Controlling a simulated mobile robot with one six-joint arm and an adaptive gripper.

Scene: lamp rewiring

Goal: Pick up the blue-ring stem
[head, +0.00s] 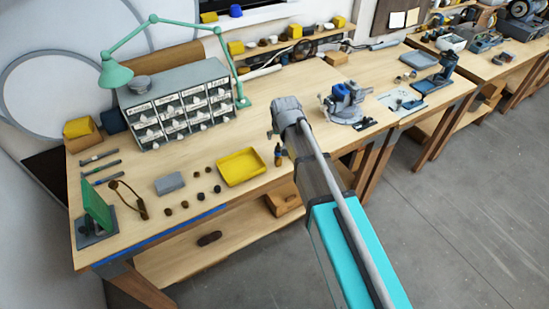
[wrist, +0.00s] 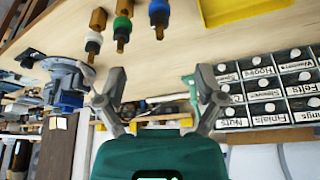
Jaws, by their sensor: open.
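The blue-ring stem (wrist: 158,14) stands at the top of the wrist view, with a pale and blue band, a dark part and a brass tip; its upper end is cut off by the frame. A green-ring stem (wrist: 122,24) and a white-ring stem (wrist: 93,38) are to its left. My gripper (wrist: 160,78) is open and empty, its fingers spread on either side below the blue-ring stem in the picture, apart from it.
A yellow tray (head: 241,167) lies left of the stem on the workbench (head: 215,210). A labelled drawer cabinet (head: 178,108) with a green lamp (head: 115,73) stands behind. A blue vise (head: 345,98) is to the right. Several small dark parts lie near a grey box (head: 170,183).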

